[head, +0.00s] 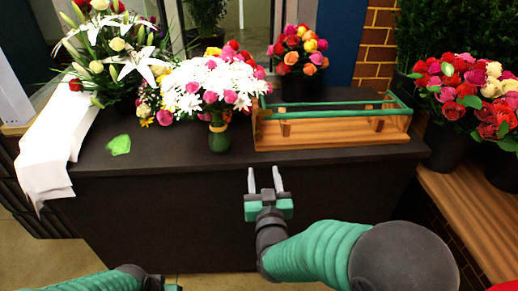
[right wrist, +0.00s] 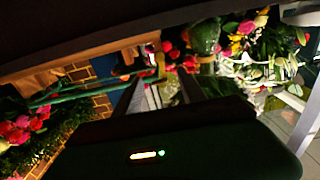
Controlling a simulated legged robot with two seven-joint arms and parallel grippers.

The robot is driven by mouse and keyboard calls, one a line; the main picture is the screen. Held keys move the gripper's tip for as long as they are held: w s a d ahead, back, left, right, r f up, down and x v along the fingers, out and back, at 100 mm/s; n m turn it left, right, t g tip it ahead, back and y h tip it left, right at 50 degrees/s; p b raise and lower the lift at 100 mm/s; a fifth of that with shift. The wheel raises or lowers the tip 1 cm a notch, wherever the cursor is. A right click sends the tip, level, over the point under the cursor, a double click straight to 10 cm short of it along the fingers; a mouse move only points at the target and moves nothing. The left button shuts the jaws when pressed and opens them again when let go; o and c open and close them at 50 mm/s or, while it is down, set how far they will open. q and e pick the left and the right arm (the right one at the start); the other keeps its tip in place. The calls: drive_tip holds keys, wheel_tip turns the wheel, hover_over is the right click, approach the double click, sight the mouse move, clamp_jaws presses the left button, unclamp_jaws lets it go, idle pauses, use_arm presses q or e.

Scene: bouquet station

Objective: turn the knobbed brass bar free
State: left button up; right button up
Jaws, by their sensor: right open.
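I cannot pick out a knobbed brass bar in either view. A wooden rack (head: 340,137) with green rails and clear sides stands on the dark counter at the right. Short wooden posts show inside it. My right gripper (head: 265,174) is open and empty, in front of the counter's front edge, below and left of the rack. Its fingers point toward the counter and touch nothing that I can see.
The dark counter (head: 180,160) holds a vase of white and pink flowers (head: 210,85), lilies (head: 125,60), a rose bouquet (head: 298,48), a white cloth (head: 55,145) and a green patch (head: 119,145). Pots of roses (head: 468,90) stand on a wooden bench (head: 465,210) at right.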

sight(259, 137)
drive_tip(key=w+b, duration=0.1)
drive_tip(key=w, duration=1.5)
drive_tip(key=shift+d, duration=0.15)
clamp_jaws()
idle(0.5)
